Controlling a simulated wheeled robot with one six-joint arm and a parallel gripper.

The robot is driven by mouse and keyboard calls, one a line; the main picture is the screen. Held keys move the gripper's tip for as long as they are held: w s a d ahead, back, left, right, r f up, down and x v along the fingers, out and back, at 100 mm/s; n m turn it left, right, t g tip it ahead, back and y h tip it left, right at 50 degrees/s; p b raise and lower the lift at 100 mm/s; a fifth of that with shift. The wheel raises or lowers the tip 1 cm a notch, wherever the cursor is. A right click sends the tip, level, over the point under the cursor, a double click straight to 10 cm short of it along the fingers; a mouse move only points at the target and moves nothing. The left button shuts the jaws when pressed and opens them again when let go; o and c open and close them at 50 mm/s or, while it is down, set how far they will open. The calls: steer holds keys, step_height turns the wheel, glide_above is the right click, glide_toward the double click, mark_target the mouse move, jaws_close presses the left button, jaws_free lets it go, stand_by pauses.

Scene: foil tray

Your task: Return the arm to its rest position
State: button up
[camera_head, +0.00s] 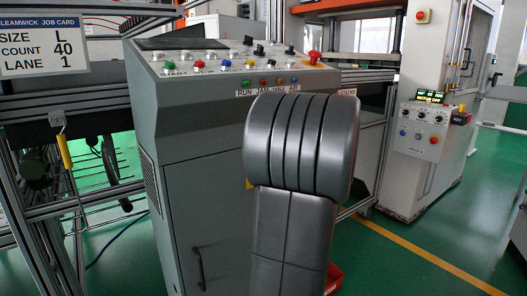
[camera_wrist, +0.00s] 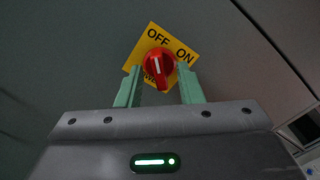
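My gripper (camera_wrist: 160,80) shows in the wrist view with its two green fingers apart. A red rotary knob (camera_wrist: 159,70) on a yellow plate (camera_wrist: 142,48) marked OFF and ON lies between and beyond the fingertips. Gaps show on both sides of the knob, so the fingers do not appear to grip it. The knob's white line stands nearly upright in the picture, its upper end towards OFF. In the head view my dark grey arm (camera_head: 300,150) stands in front of the console (camera_head: 205,170) and hides my gripper and the knob.
The console's sloped top carries several buttons and a red mushroom button (camera_head: 314,57). A white machine cabinet (camera_head: 425,130) stands to the right. A metal frame (camera_head: 30,200) with a job card (camera_head: 42,45) is at left. Green floor (camera_head: 400,250) is open at lower right.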

steer(key=shift+m+p, duration=4.3)
steer(key=shift+p, duration=1.5)
steer(key=shift+a, duration=0.1)
